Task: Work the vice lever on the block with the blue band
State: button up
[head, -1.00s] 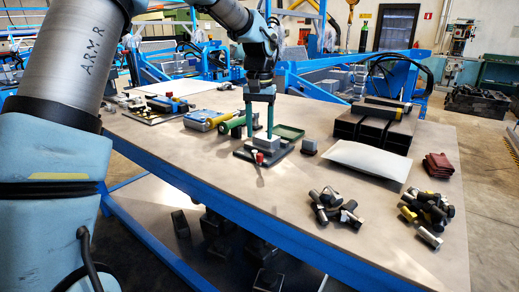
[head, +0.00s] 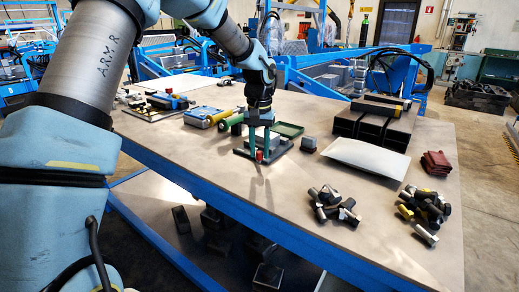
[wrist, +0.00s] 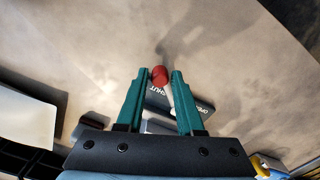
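The vice lever ends in a red knob (wrist: 160,76) on a pale rod (wrist: 171,98), standing by a dark plate lettered "OPEN" and "SHUT" (wrist: 200,103). The knob (head: 259,155) also shows at the front of the vice base (head: 277,148) in the head view. My gripper (wrist: 160,73) is open above the lever, with the knob between its green fingertips, nearer the left one. I cannot tell whether either finger touches it. In the head view my gripper (head: 261,150) hides most of the vice block. I cannot make out a blue band.
A green tray (head: 290,129) lies behind the vice and a small dark block (head: 309,144) to its right. A white pad (head: 365,157), dark boxes (head: 372,128) and bolt piles (head: 335,205) are farther right. The tabletop in front is clear.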

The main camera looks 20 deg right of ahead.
grip_shut()
dwell(1.0)
